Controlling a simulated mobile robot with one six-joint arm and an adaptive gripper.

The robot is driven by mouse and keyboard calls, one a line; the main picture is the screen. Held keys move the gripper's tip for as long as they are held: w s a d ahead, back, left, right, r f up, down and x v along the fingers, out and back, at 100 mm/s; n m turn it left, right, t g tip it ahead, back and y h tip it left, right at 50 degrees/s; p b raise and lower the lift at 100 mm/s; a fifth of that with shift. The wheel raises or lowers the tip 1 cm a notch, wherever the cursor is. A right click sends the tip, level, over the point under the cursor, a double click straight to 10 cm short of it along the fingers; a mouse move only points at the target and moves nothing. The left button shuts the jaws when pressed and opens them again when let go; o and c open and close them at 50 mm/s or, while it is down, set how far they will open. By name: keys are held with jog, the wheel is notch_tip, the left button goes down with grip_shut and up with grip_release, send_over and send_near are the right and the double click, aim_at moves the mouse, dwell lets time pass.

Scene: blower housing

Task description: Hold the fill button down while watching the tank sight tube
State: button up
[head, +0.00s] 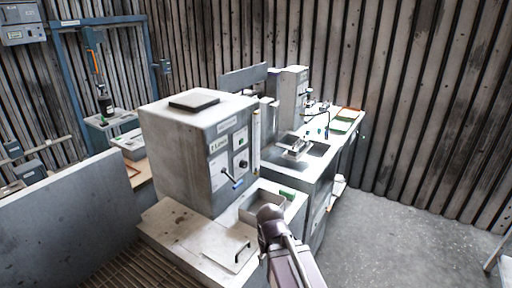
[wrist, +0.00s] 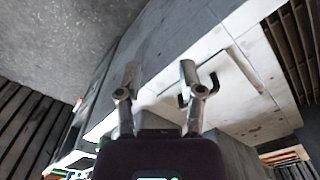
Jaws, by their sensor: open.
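The grey box-shaped unit (head: 185,150) stands in the middle of the head view. Its right-hand face carries small labelled panels, a dark round control (head: 243,164) and a lever with a blue grip (head: 238,184). A slim upright pale tube (head: 256,128), possibly the sight tube, runs along that face's right edge; its level is too small to read. I cannot tell which control is the fill button. My gripper (wrist: 160,72) is open and empty in the wrist view, fingers apart above a pale surface. In the head view my arm reaches up from the bottom, its end in front of the unit.
A shallow open tray (head: 247,208) sits in front of the panel. A pale cover with a dark handle (head: 242,252) lies left of my arm. A counter with a sink (head: 293,148) runs behind. A grey partition (head: 65,215) stands left; the floor (head: 390,235) at right is mostly clear.

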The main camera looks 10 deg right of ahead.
dwell(0.4)
grip_shut()
dwell(1.1)
